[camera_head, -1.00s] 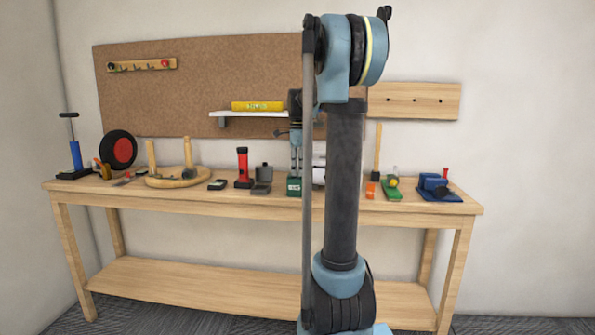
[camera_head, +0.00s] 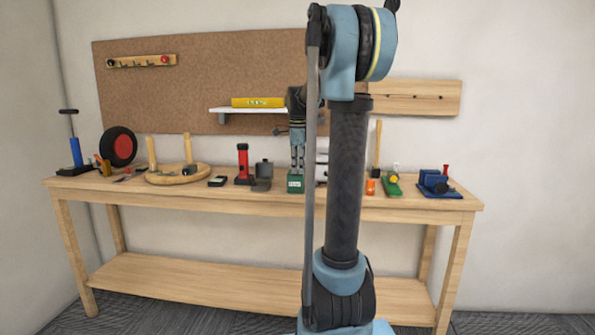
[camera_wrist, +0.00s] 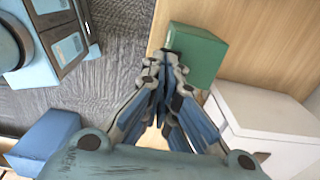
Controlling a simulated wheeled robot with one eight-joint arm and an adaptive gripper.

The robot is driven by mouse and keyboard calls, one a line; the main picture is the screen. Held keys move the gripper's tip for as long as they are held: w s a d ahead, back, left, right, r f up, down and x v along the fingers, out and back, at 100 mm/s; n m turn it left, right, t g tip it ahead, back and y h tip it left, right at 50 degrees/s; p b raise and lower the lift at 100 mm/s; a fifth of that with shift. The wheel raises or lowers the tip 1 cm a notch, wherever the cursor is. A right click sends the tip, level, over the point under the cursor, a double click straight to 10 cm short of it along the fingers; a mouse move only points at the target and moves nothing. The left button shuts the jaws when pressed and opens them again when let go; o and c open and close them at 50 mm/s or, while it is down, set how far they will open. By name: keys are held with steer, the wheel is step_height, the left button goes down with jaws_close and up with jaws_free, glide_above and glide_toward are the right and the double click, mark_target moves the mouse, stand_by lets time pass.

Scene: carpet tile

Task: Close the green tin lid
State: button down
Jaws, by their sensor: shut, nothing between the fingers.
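The green tin (camera_head: 295,184) stands on the bench near its front edge, just left of my arm's column. In the wrist view the tin (camera_wrist: 203,58) is a plain green box with a smooth face toward the camera. I see no raised lid, but I cannot tell whether the lid is fully down. My gripper (camera_head: 297,171) points down at the top of the tin. In the wrist view my gripper's fingertips (camera_wrist: 170,58) are together and empty at the tin's near edge; contact is unclear.
A white box (camera_wrist: 265,125) stands close beside the tin. A dark grey open case (camera_head: 262,180) and a red torch (camera_head: 243,165) are to its left. An orange item (camera_head: 370,187) and a blue vise (camera_head: 435,184) are to the right. A shelf (camera_head: 250,111) hangs behind.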

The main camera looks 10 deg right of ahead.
step_height(320, 180, up, 14)
steer(key=s+a+f+n+t, duration=0.1)
steer(key=s+f+n+t, duration=0.1)
steer(key=s+f+n, duration=2)
steer(key=s+f, duration=1.2)
steer(key=shift+a, duration=0.15)
